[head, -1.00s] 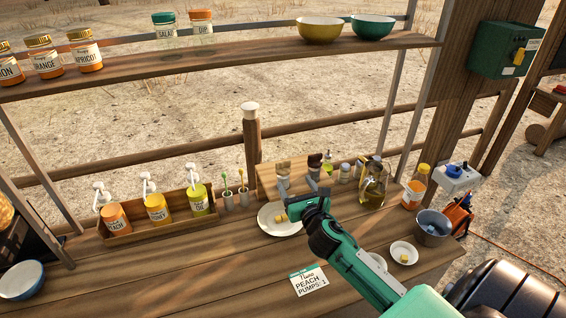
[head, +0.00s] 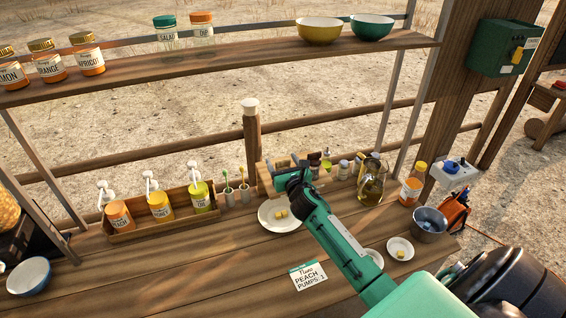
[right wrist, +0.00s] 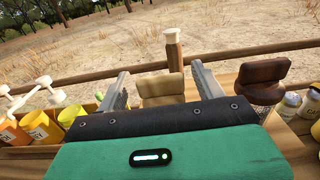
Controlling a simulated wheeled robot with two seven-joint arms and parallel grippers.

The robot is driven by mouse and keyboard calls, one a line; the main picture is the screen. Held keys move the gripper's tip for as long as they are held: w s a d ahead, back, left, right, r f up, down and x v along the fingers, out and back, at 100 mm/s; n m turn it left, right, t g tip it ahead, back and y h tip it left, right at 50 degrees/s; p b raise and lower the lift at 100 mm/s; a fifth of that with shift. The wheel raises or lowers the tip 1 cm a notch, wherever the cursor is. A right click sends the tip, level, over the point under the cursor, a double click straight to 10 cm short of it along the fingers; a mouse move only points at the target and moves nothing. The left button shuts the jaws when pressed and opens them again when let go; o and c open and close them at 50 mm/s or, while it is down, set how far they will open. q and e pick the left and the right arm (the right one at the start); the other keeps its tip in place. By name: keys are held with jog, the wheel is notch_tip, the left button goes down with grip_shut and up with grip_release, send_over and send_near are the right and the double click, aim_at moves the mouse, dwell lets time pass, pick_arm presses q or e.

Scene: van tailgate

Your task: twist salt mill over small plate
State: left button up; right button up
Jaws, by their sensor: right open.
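A light wooden mill (right wrist: 162,90) stands between the two fingers of my right gripper (right wrist: 160,76) in the right wrist view. The fingers are open, one on each side of it; contact cannot be told. A dark brown mill (right wrist: 263,80) stands to its right, outside the fingers. Which one holds salt cannot be read. In the head view my right gripper (head: 285,168) is over the wooden tray behind the plates and hides most of the light mill. A smaller white dish (head: 400,244) sits further right. My left gripper is out of view.
Right of the mills stand small jars, an oil jug (head: 371,183) and an orange-labelled bottle (head: 412,185). A metal pot (head: 430,224) is at the right. A pump-bottle crate (head: 150,229) stands at the left. A shelf (head: 240,62) spans above.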

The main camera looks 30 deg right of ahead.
jog(key=c, duration=1)
jog(key=shift+f+h, duration=0.1)
jog(key=shift+h, duration=0.2)
